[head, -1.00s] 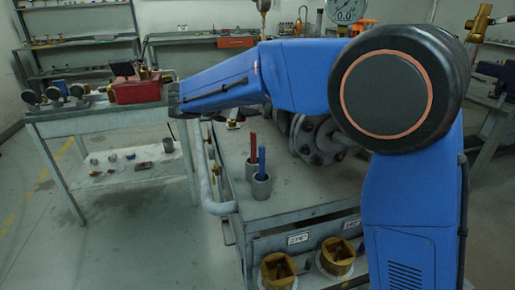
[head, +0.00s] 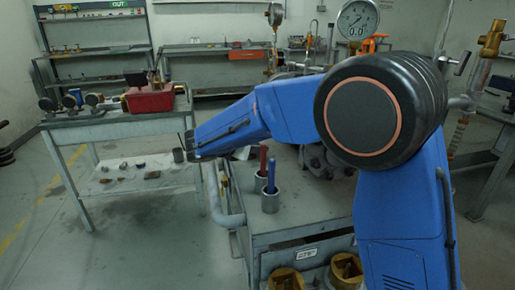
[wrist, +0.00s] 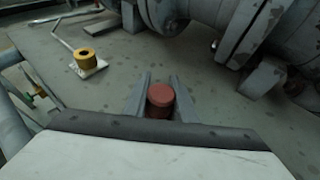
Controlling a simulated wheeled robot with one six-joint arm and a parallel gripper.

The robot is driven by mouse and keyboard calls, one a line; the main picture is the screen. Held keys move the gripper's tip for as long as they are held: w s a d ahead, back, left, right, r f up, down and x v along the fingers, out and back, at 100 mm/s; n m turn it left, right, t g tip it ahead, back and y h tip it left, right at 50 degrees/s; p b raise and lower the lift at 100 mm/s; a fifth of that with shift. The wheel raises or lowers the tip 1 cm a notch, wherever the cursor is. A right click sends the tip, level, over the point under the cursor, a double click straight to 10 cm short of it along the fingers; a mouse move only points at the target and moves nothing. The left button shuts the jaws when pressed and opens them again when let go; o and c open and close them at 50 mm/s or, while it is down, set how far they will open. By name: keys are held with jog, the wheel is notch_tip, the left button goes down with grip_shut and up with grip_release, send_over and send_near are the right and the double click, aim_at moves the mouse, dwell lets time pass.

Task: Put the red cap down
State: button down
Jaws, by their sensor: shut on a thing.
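The red cap (wrist: 160,97) is a short, round piece between the two grey fingers of my gripper (wrist: 161,78) in the wrist view. The fingers are shut on it, one on each side. Below it is the grey bench top (wrist: 120,65); I cannot tell whether the cap touches it.
Large grey flanged pipework (wrist: 200,15) stands beyond the fingers. Cups with a red stick (head: 263,160) and a blue stick (head: 271,175) stand near the bench's front left. Bare bench lies around the fingers.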

jog(key=shift+f, duration=0.1)
jog(key=c, duration=1.5)
grip_release()
jog(key=shift+o, duration=0.2)
jog(key=shift+s+a+r, duration=0.15)
jog(key=shift+a+r, duration=0.05)
jog(key=shift+r, duration=0.05)
jog(key=v, duration=1.1)
jog(key=shift+s+a, duration=0.15)
jog(key=shift+s, duration=0.1)
